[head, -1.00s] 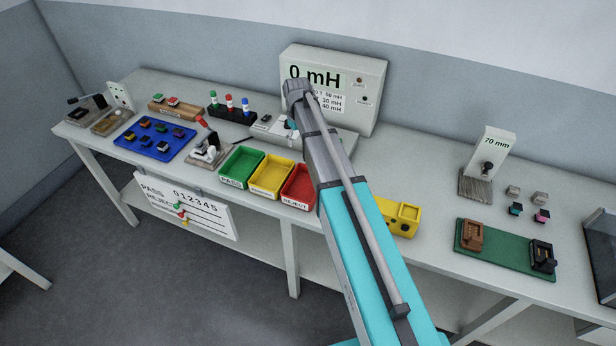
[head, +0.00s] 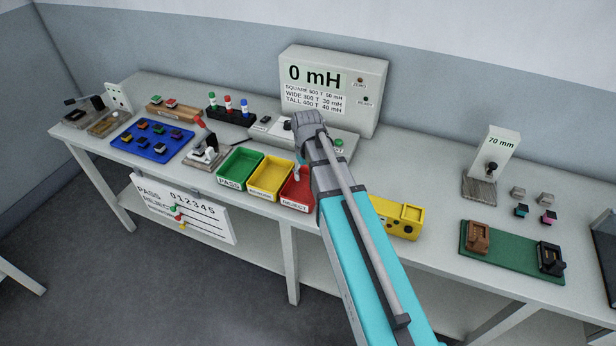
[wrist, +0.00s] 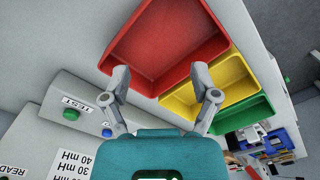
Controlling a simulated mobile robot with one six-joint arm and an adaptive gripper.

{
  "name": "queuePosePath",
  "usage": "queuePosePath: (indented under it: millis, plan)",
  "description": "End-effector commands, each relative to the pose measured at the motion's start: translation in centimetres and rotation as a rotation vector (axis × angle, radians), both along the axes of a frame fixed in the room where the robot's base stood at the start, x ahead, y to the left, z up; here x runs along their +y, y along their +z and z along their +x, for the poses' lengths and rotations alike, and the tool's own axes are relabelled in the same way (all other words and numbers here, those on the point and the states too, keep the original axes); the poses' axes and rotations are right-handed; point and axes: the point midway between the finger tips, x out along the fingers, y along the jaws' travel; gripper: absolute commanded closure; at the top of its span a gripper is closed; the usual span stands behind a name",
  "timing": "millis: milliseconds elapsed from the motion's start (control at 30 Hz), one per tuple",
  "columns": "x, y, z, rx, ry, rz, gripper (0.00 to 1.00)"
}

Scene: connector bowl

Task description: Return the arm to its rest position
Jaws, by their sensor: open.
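My gripper (wrist: 162,88) is open and empty in the wrist view, with its two fingers apart. The red REJECT tray (wrist: 150,68) lies ahead of the fingertips, with the yellow tray (wrist: 188,121) and the green tray (wrist: 262,114) beyond it. In the head view my teal and grey arm reaches up from the bottom, and the fingers (head: 297,170) show only partly near the red tray (head: 285,196), hidden mostly by the arm. The bottom of the red tray looks empty in the wrist view.
A grey meter (head: 368,72) reading 0 mH stands behind. A blue tray of small parts (head: 125,143) is left. A yellow block (head: 382,228), a 70 mm gauge (head: 500,147) and a green board (head: 510,255) are right. A sign (head: 150,196) hangs off the front edge.

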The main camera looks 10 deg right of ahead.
Motion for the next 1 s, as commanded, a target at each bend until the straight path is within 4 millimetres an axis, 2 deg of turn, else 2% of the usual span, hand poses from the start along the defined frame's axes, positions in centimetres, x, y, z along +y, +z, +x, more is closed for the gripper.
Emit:
queuePosePath:
  millis: [133, 533, 633, 767, 1000]
  plan:
    - [0.0, -0.2, -0.6, 0.000, -0.009, 0.000, 0.22]
    - [0.0, -0.2, -0.7, 0.000, -0.011, 0.000, 0.22]
    - [0.0, -0.2, -1.5, 0.000, -0.018, 0.000, 0.22]
    - [0.0, -0.2, -4.0, 0.000, -0.050, 0.000, 0.22]
    - [0.0, -0.2, -10.5, 0.000, -0.143, 0.000, 0.22]
